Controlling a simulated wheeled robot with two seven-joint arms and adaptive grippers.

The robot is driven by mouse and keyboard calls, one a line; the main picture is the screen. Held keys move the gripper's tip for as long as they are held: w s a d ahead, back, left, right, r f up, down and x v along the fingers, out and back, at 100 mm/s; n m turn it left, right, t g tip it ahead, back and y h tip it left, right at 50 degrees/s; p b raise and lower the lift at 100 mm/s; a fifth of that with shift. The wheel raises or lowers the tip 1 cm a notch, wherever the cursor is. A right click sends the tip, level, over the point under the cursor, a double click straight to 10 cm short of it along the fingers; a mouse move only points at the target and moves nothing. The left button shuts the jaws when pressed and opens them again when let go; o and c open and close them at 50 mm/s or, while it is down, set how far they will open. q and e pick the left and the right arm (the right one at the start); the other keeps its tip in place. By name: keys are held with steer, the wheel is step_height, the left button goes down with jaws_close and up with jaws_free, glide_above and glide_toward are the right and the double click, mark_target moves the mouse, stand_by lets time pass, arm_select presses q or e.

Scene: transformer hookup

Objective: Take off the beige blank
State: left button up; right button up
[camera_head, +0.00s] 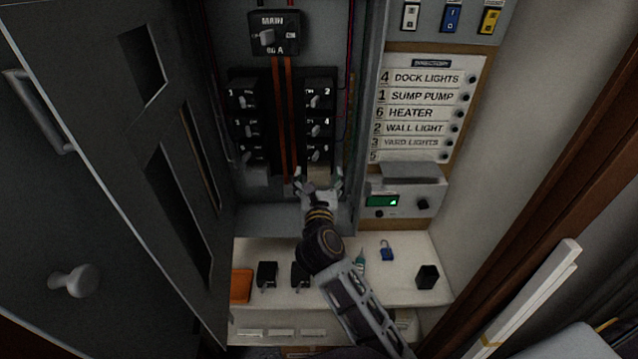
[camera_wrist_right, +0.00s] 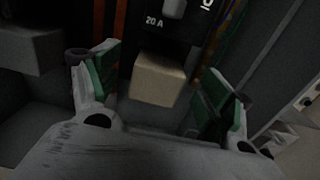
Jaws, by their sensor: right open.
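The beige blank (camera_wrist_right: 158,80) is a small block sitting just below a black breaker marked 20 A in the right wrist view. In the head view the blank (camera_head: 319,174) shows at the bottom of the right breaker column, partly hidden by my gripper. My right gripper (camera_head: 318,184) is open in front of it. In the right wrist view its green-padded fingers (camera_wrist_right: 160,85) stand on either side of the blank, with a gap on each side. My left gripper is not in view.
A grey blank (camera_head: 257,176) sits under the left breaker column. The open cabinet door (camera_head: 120,130) stands at left. A shelf below holds an orange item (camera_head: 241,285), black breakers (camera_head: 267,274), a blue padlock (camera_head: 387,250) and a black cup (camera_head: 427,277).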

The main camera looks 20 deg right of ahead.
steer(key=shift+p+x, duration=0.4)
steer(key=shift+x, duration=1.95)
steer(key=c, duration=1.3)
steer(key=shift+o, duration=0.2)
steer(key=shift+v, duration=1.8)
steer(key=shift+v, duration=2.4)
